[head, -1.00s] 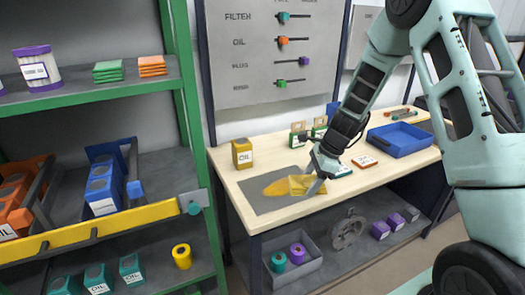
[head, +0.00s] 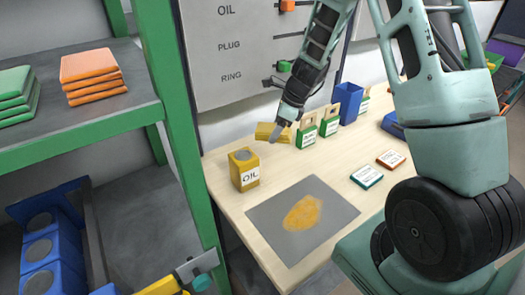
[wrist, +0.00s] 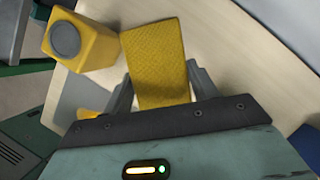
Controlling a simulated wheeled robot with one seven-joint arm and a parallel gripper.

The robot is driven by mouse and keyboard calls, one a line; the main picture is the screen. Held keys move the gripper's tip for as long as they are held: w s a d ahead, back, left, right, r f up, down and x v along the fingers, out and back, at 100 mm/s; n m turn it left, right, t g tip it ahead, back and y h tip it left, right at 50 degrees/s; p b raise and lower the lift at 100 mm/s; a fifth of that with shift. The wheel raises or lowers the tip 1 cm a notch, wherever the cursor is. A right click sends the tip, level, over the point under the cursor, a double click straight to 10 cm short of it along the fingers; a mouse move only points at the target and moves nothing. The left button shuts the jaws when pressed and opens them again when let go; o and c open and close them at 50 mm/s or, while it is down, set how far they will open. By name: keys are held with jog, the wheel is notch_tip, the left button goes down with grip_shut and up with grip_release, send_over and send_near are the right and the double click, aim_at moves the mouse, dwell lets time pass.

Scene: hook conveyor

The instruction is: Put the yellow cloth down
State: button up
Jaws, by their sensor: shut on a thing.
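The yellow cloth (head: 272,132) is a folded, textured block. My gripper (head: 279,133) is shut on it, and it is held above the back part of the wooden table, behind the yellow oil can. In the wrist view the cloth (wrist: 157,62) sticks out forward between the two fingers of my gripper (wrist: 158,88). The yellow oil can (head: 244,170) stands upright on the table; in the wrist view the can (wrist: 82,42) is just left of the cloth. Whether the cloth touches the table cannot be told.
A grey mat (head: 335,212) with an orange-yellow smear (head: 302,212) lies at the table's front. Green tagged packs (head: 306,134) and a blue bin (head: 347,102) stand at the back. Two small cards (head: 367,176) lie to the right. A green-framed shelf (head: 178,150) borders the left.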

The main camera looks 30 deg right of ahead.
send_over(270, 160)
jog(key=s+d, duration=0.1)
notch_tip(270, 160, down, 6)
jog(key=shift+f+b, duration=0.3)
jog(key=shift+f, duration=1.7)
jog(key=shift+f, duration=0.2)
jog(key=o, duration=1.1)
jog(key=shift+s, duration=0.1)
jog(key=shift+r, duration=0.15)
